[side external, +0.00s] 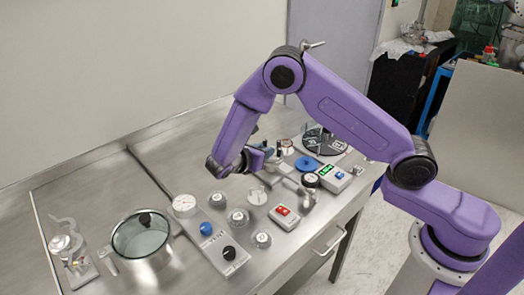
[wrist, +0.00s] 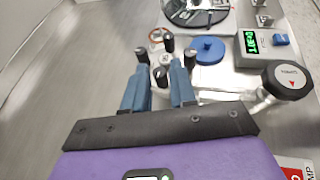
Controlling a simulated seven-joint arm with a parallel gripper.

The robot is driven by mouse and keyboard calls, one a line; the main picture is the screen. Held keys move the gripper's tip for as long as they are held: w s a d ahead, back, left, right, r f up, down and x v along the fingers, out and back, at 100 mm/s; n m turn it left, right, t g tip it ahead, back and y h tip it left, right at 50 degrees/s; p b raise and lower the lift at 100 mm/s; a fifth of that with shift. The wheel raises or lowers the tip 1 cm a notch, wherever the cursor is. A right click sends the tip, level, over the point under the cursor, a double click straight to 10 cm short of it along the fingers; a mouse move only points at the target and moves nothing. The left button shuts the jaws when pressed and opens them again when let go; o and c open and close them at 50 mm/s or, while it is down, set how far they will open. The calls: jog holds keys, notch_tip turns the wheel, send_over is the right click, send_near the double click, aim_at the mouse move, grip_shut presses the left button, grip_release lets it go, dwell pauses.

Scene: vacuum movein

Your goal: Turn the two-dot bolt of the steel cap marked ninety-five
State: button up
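A small steel fitting with several upright black-headed bolts (wrist: 168,43) stands in the wrist view, just ahead of my fingers; I take it as the steel cap. It is partly hidden behind my gripper in the side view. No dots or number on it can be read. My gripper (wrist: 160,80) is open, with blue fingers apart. The nearest black bolt head (wrist: 160,77) shows between the fingertips, with gaps on both sides; whether the fingers are at its height I cannot tell. The gripper (side external: 262,150) is low over the bench in the side view.
A blue disc (wrist: 208,50), a box with a green display (wrist: 255,47) and a black-rimmed gauge (wrist: 289,81) stand to the right. A red-switch box (side external: 285,215), several knobs and a glass-lidded pot (side external: 142,238) are nearer the front. The bench left of the fitting is bare.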

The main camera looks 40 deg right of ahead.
grip_shut()
jog(key=shift+w+m+g, duration=0.1)
jog(key=shift+m+g, duration=0.3)
jog(key=m+g, duration=0.3)
jog(key=g, duration=0.1)
jog(key=shift+w, duration=0.2)
jog(key=shift+w+m+g+y, duration=0.2)
jog(key=shift+m+g+y, duration=0.2)
jog(key=shift+m+g, duration=1.6)
grip_release()
